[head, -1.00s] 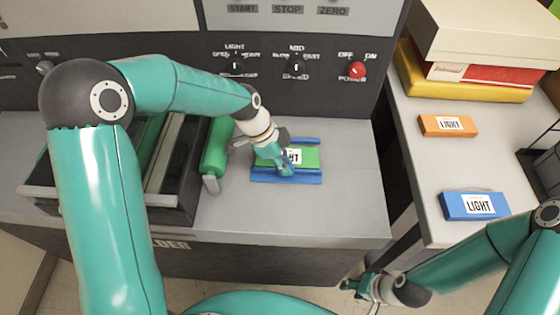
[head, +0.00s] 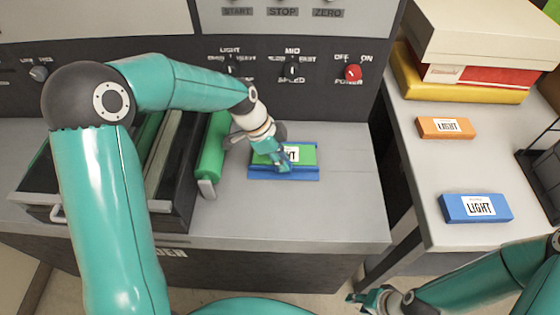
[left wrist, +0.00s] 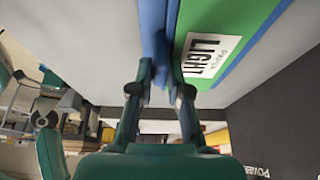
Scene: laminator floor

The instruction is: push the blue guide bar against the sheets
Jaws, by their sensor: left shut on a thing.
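A green stack of sheets with a white LIGHT label (head: 308,155) lies on the grey machine top, between two blue bars. The near blue guide bar (head: 303,174) runs along its front edge, and the far blue bar (head: 312,146) along its back edge. My left gripper (head: 282,168) is shut on the near bar, covering part of it and of the label. In the left wrist view the fingers (left wrist: 159,78) straddle the blue bar (left wrist: 152,35), with the green sheets (left wrist: 225,18) directly beside it. No grey gap shows there. My right gripper (head: 363,300) hangs low, away from the sheets; its jaw state is unclear.
A green roller (head: 214,146) and a dark tray frame stand left of the sheets. A control panel with knobs and a red power knob (head: 353,72) rises behind. A side table at right holds blue (head: 476,208) and orange (head: 445,128) LIGHT packs. The machine top right of the sheets is clear.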

